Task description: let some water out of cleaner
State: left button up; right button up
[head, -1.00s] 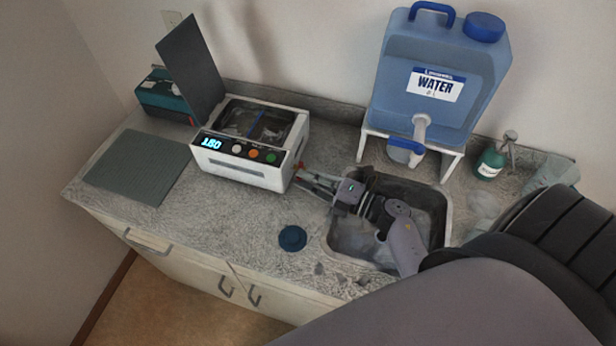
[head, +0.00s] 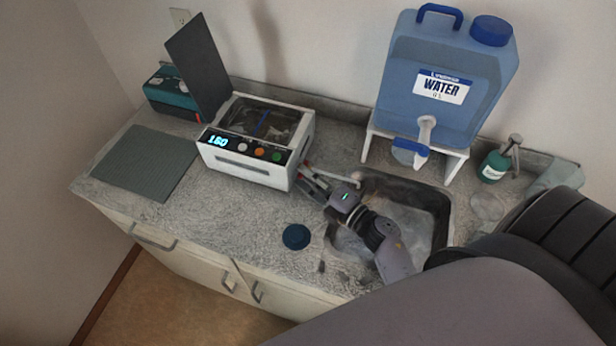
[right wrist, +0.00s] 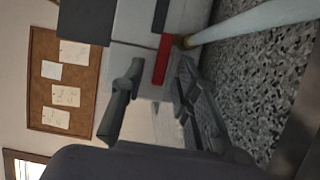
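The cleaner (head: 247,171) is a white box with a lit display, several buttons and a raised dark lid, standing on the counter. Its red drain handle (right wrist: 162,59) shows in the right wrist view, beside a brass fitting (right wrist: 185,42) and a pale hose (right wrist: 250,20). In the head view the hose (head: 333,175) runs from the cleaner's right side towards the sink (head: 445,215). My right gripper (head: 305,178) is open at that side. In the right wrist view its fingers (right wrist: 155,85) stand on either side of the handle's lower end; contact cannot be told. My left gripper is out of view.
A blue water jug (head: 445,85) on a white stand (head: 455,165) is behind the sink. A green bottle (head: 494,166) stands to its right. A dark blue round cap (head: 296,237) and a grey mat (head: 145,162) lie on the counter. A teal box (head: 170,92) is behind.

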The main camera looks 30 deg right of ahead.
jog(key=v, duration=1.2)
dwell(0.6)
